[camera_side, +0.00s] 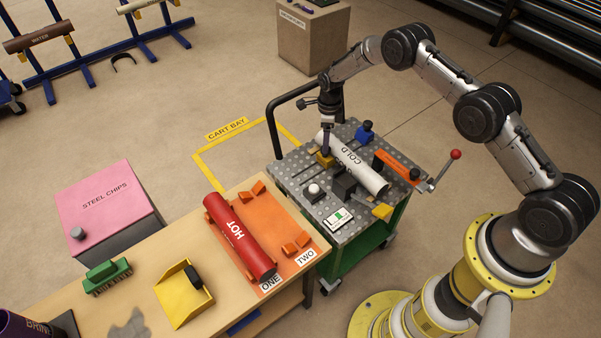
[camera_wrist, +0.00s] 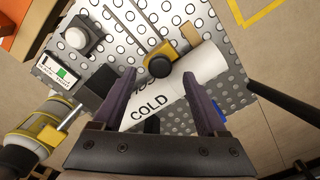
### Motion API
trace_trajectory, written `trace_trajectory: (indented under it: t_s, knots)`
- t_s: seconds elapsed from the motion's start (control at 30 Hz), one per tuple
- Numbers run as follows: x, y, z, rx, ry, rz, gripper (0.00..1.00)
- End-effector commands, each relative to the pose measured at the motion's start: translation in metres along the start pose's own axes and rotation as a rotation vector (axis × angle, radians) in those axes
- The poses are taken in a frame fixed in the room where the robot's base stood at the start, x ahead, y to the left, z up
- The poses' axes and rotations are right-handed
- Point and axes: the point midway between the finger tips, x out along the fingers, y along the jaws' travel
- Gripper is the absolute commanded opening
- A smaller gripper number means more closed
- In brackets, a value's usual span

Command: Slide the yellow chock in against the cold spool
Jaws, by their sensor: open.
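The cold spool (camera_side: 358,168) is a white pipe marked COLD, lying on the perforated cart top; it also shows in the wrist view (camera_wrist: 203,68). The yellow chock (camera_side: 322,161) is beside the spool's far-left part, under my gripper (camera_side: 326,153). In the wrist view the chock (camera_wrist: 178,51) carries a round black knob (camera_wrist: 159,66) that overlaps the spool's edge. I cannot tell whether chock and spool touch. My gripper (camera_wrist: 160,77) has its two purple fingers apart, with the knob between and just beyond the fingertips. Nothing is held.
A black block (camera_side: 344,187), a white dome (camera_side: 314,192) and a card (camera_side: 338,219) are on the cart's near side. A blue piece (camera_side: 365,132) and an orange bar (camera_side: 395,163) flank the spool. A red HOT pipe (camera_side: 238,235) lies on the wooden bench.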

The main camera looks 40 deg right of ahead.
Motion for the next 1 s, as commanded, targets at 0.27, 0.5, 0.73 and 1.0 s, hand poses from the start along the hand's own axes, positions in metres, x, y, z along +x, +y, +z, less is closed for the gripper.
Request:
trace_trajectory:
  t_s: [0.27, 0.5, 0.73, 1.0]
  knots:
    - [-0.021, 0.0, 0.0, 0.0, -0.001, -0.001, 0.75]
    - [-0.037, 0.0, 0.0, 0.0, 0.0, 0.0, 0.75]
    - [-0.043, 0.0, 0.0, 0.0, 0.0, 0.0, 0.75]
    - [-0.051, -0.002, 0.004, -0.003, -0.01, -0.012, 0.75]
